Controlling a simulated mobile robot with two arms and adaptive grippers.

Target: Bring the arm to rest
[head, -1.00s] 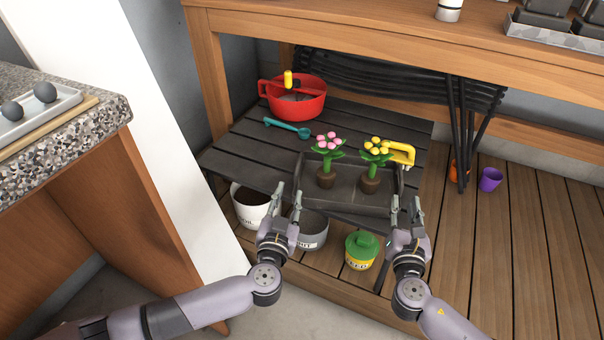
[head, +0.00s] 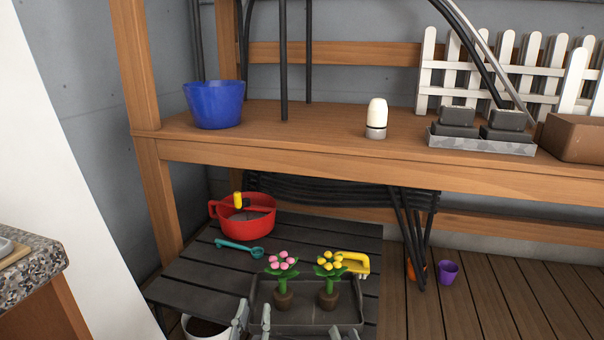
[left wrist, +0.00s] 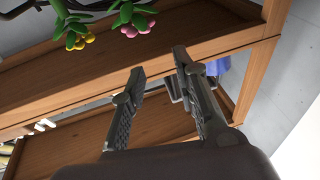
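My left gripper (head: 253,314) is at the bottom of the head view, by the near left corner of the dark tray (head: 308,317). Its fingers are apart and empty, as the left wrist view (left wrist: 158,62) also shows. Only the fingertips of my right gripper (head: 343,332) show, at the tray's near right side; they look parted with nothing between them. A pink flower (head: 283,265) and a yellow flower (head: 328,266) stand upright in brown pots in the tray. In the left wrist view the pink flower (left wrist: 137,22) and yellow flower (left wrist: 76,38) hang inverted at the top.
The tray sits on a dark slatted platform (head: 205,280) with a red pot (head: 262,222), a teal scoop (head: 238,247) and a yellow-handled tool (head: 355,262). A wooden bench (head: 300,155) overhangs behind, holding a blue bucket (head: 214,105). A stone-topped counter (head: 35,270) stands left.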

